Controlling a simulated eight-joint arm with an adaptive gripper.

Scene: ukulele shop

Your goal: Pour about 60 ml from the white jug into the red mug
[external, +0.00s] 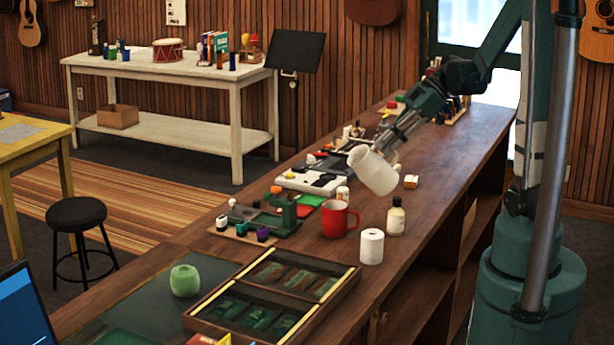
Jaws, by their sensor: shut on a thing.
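The insides of the jug and mug cannot be made out, and no stream of liquid shows.
A white paper roll (371,246) and a small bottle (396,217) stand right of the mug. A green device (284,214) with small items is at its left. A compartment case (275,296) and a green ball-like roll (185,280) lie nearer.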

